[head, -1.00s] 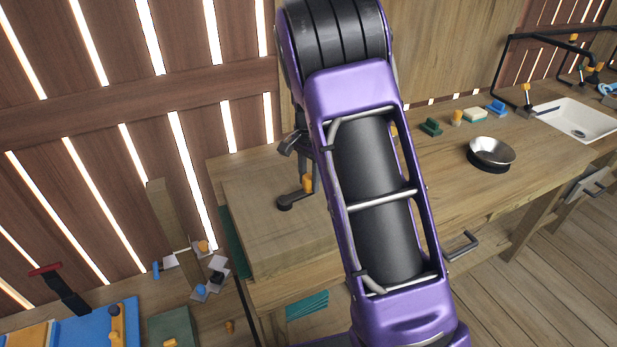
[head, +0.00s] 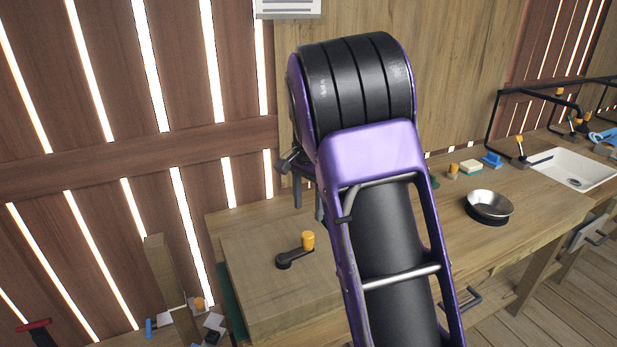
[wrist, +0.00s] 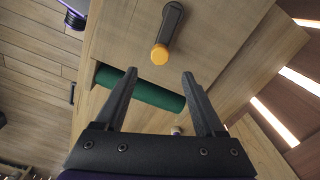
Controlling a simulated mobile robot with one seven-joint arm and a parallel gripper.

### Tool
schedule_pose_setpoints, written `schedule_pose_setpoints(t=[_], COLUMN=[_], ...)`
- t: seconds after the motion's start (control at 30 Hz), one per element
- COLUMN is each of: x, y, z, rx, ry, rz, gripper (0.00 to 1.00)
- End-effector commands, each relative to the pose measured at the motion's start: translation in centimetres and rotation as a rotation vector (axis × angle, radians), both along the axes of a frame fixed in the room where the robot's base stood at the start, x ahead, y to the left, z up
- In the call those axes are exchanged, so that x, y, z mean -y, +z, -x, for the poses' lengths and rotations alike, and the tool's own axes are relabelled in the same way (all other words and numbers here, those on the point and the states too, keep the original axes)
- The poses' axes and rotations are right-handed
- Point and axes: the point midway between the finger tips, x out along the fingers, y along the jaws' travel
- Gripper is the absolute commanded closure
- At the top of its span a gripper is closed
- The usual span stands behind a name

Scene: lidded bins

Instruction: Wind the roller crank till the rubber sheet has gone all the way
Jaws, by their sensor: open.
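The roller crank is a dark arm (head: 290,258) with an orange knob (head: 307,240), on the wooden box top. In the wrist view the knob (wrist: 160,54) lies just beyond and between my fingertips, with the dark crank arm (wrist: 173,22) behind it. My gripper (wrist: 160,75) is open and empty, its two fingers apart. In the head view its dark fingers (head: 308,200) show partly behind my arm, above the crank. The green rubber sheet (wrist: 145,92) shows as a roll in a slot in the box's side. A green strip (head: 233,282) also shows at the box's left side.
A metal bowl (head: 490,205) stands on the bench to the right, before a white sink (head: 572,168) and small blocks (head: 471,167). A slatted wall (head: 90,100) is close behind. A wooden post (head: 160,270) and small items stand at lower left.

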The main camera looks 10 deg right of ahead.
Motion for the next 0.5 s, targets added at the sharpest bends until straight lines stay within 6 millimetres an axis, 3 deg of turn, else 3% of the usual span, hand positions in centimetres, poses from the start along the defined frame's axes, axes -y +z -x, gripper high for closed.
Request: schedule_pose_setpoints(t=[0.03, 0.2, 0.5], x=[0.0, 0.1, 0.1], y=[1.5, 4.9, 7.4], z=[-0.1, 0.0, 0.0], rx=[0.006, 0.004, 0.001], ry=[0.000, 0.000, -0.001], rz=[0.000, 0.001, 0.001], gripper=[0.29, 0.29, 0.29])
